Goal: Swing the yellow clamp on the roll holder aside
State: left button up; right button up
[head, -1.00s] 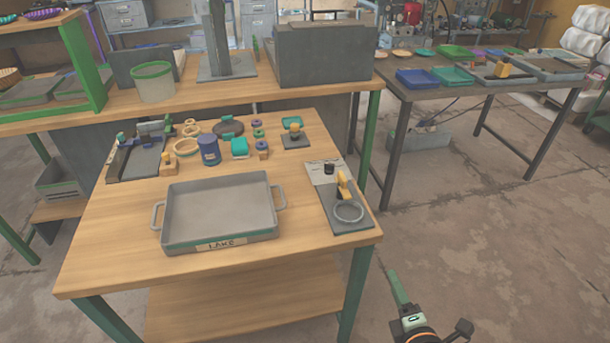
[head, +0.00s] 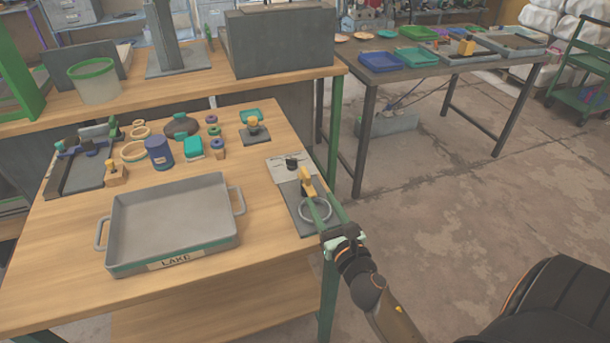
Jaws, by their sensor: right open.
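The roll holder (head: 301,224) is a dark grey plate near the right edge of the wooden table, with a pale card and a small black knob at its back end. My right gripper (head: 318,198) reaches in from the lower right. My left gripper is not in view.
A grey tray (head: 120,259) labelled LAKE stands left of the holder. Several small parts, including a blue cylinder (head: 159,153) and a yellow-knobbed block (head: 254,130), lie behind it. A second table (head: 372,78) with trays stands at the back right.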

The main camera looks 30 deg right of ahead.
aim_at(309, 180)
jog(key=x, duration=0.9)
jog(key=shift+w+p, duration=0.25)
jog(key=shift+p, duration=0.1)
grip_shut()
